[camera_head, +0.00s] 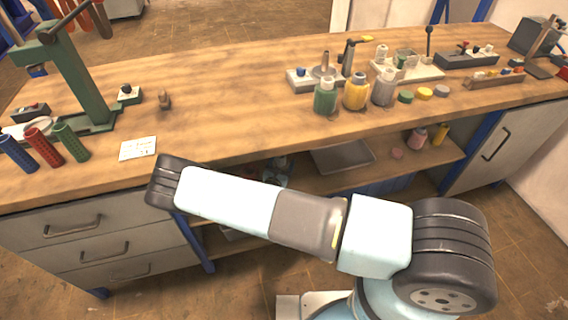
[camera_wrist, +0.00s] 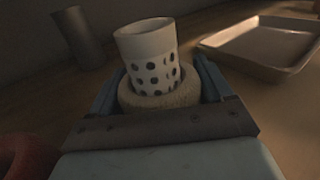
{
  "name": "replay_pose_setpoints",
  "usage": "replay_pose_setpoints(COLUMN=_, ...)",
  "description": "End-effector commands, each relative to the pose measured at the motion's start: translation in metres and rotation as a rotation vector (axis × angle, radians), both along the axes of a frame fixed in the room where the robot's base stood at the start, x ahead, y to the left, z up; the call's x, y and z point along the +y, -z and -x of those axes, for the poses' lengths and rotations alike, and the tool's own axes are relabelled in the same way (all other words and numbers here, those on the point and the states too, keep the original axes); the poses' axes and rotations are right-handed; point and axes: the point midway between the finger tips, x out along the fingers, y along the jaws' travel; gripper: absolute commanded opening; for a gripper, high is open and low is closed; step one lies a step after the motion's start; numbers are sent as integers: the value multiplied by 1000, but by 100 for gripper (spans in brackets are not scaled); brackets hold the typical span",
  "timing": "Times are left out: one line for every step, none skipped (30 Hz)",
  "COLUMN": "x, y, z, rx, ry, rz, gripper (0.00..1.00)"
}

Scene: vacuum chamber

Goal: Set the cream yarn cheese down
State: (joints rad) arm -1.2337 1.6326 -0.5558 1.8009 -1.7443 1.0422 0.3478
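The cream yarn cheese (camera_wrist: 160,99) shows in the wrist view as a thick cream ring of yarn around a white tube with dark holes. The open top of the tube leans slightly left in the picture. My gripper (camera_wrist: 157,82) has one finger on each side of the yarn, and both appear pressed against it. The underside of the cheese is hidden by my gripper, so I cannot tell whether it touches the surface below. In the head view my arm reaches toward the bench front, and I cannot make out the cheese there.
A shallow metal tray (camera_wrist: 262,47) lies to the right of the cheese; a tray (camera_head: 342,157) shows on the under-bench shelf. A dark cylinder (camera_wrist: 79,36) stands behind left. A blurred red object (camera_wrist: 25,160) is near, lower left. Bare surface lies between cylinder and tray.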

Motion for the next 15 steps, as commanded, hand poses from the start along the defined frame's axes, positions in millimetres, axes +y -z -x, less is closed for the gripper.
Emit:
replay_pose_setpoints(x=0, y=0, z=0, rx=1, ry=0, rz=0, gripper=83)
replay_pose_setpoints(x=0, y=0, z=0, rx=1, ry=0, rz=0, gripper=86)
replay_pose_setpoints(x=0, y=0, z=0, rx=1, ry=1, rz=0, gripper=90)
replay_pose_setpoints(x=0, y=0, z=0, rx=1, ry=1, rz=0, gripper=93)
replay_pose_setpoints(x=0, y=0, z=0, rx=1, ry=1, rz=0, gripper=96)
replay_pose_setpoints(x=-1, y=0, z=0, rx=1, ry=1, rz=0, gripper=100)
replay_pose_setpoints(x=-1, y=0, z=0, rx=1, ry=1, rz=0, gripper=100)
replay_pose_setpoints(x=-1, y=0, z=0, rx=1, ry=1, rz=0, gripper=100)
replay_pose_setpoints(x=-1, y=0, z=0, rx=1, ry=1, rz=0, gripper=100)
replay_pose_setpoints(x=-1, y=0, z=0, rx=1, ry=1, rz=0, gripper=100)
replay_pose_setpoints(x=-1, y=0, z=0, rx=1, ry=1, rz=0, gripper=100)
replay_pose_setpoints(x=-1, y=0, z=0, rx=1, ry=1, rz=0, gripper=100)
replay_pose_setpoints(x=-1, y=0, z=0, rx=1, ry=1, rz=0, gripper=100)
replay_pose_setpoints(x=-1, y=-1, z=0, rx=1, ry=1, rz=0, gripper=100)
replay_pose_setpoints(x=-1, y=-2, z=0, rx=1, ry=2, rz=0, gripper=100)
